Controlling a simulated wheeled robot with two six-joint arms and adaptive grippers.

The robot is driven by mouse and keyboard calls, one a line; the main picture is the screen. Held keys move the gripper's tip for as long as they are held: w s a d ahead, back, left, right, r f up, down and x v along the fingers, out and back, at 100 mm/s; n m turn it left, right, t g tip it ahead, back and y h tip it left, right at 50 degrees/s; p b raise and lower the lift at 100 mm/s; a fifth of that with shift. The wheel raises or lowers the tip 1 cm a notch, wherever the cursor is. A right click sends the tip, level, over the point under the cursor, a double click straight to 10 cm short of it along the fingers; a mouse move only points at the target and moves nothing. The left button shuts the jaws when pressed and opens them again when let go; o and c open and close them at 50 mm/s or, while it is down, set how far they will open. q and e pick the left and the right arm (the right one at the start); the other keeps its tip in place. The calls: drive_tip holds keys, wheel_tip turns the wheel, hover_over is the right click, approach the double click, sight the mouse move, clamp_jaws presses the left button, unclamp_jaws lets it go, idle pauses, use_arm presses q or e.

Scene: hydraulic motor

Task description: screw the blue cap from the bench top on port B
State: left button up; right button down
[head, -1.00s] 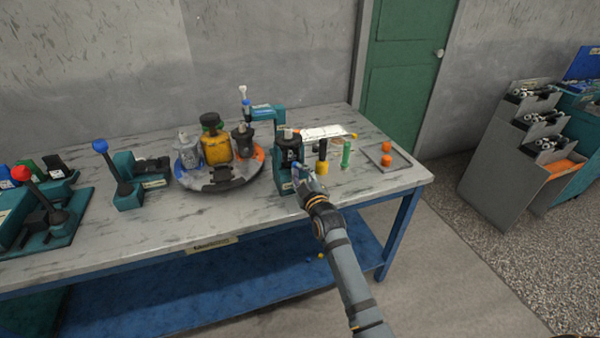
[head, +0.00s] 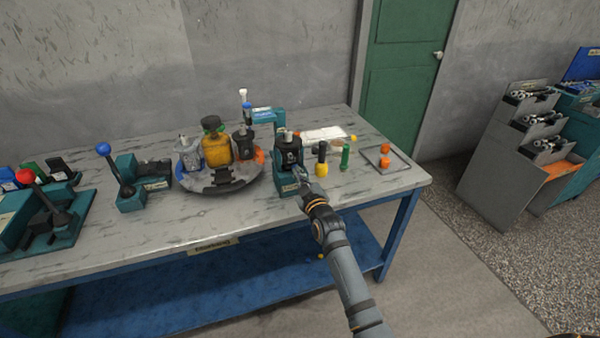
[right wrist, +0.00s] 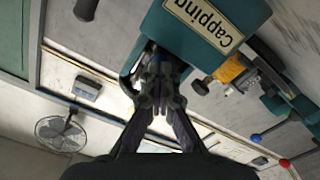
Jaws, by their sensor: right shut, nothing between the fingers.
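A dark motor (head: 288,150) stands upright in the teal capping fixture (head: 287,184) near the bench's front edge. The fixture's "Capping" label (right wrist: 203,20) shows in the right wrist view. My right gripper (head: 302,181) is at the front right side of this fixture. In the right wrist view its fingers (right wrist: 160,88) are shut and empty, close to the fixture. I cannot make out a loose blue cap on the bench top. Port B is not clearly visible, and I cannot tell whether a cap sits on it. My left gripper is not in view.
A round turntable (head: 220,184) carries a yellow motor (head: 216,150) and other parts left of the fixture. A black-and-yellow piece (head: 321,160), a green cylinder (head: 345,157) and a tray (head: 400,162) with orange caps stand right. A blue-knobbed lever (head: 104,150) stands left.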

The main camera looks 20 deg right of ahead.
drive_tip(key=m, duration=0.1)
drive_tip(key=m+p, duration=0.1)
drive_tip(key=m, duration=0.1)
drive_tip(key=shift+w+r+m+p, duration=0.1)
drive_tip(key=shift+r+m+p, duration=0.15)
drive_tip(key=shift+m+p, duration=0.15)
drive_tip(key=m+p, duration=0.1)
drive_tip(key=m, duration=0.3)
drive_tip(key=shift+w+m+p, duration=0.1)
drive_tip(key=shift+m+p, duration=0.2)
drive_tip(key=shift+p, duration=0.05)
drive_tip(key=c, duration=2)
unclamp_jaws()
drive_tip(key=shift+c, duration=0.2)
